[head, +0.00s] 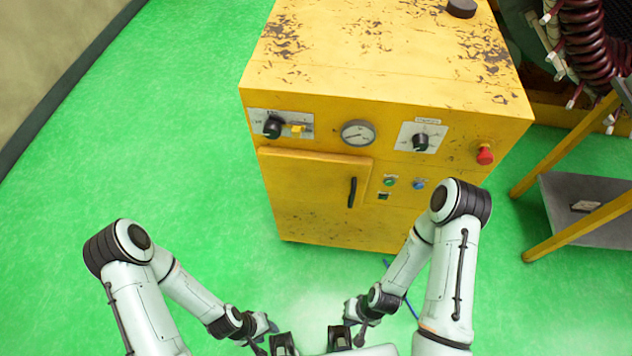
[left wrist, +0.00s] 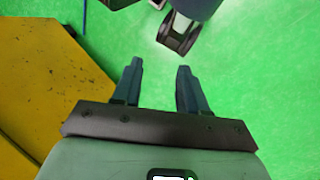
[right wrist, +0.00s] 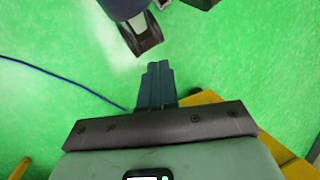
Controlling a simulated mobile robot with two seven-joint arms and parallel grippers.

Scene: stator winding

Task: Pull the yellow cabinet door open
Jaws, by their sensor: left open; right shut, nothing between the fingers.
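The yellow cabinet (head: 390,85) stands ahead of me on the green floor, its paint chipped. Its door (head: 305,195) is on the left part of the front and looks closed. A black upright handle (head: 351,192) is near the door's right edge. My left gripper (head: 258,347) is low in front of me, well short of the cabinet; its fingers are apart and empty in the left wrist view (left wrist: 158,85). My right gripper (head: 361,337) is also low and away from the handle; its fingers are together with nothing between them in the right wrist view (right wrist: 156,82).
A yellow-framed stand with a grey shelf (head: 590,205) is at the right. Open green floor (head: 180,130) lies left of the cabinet.

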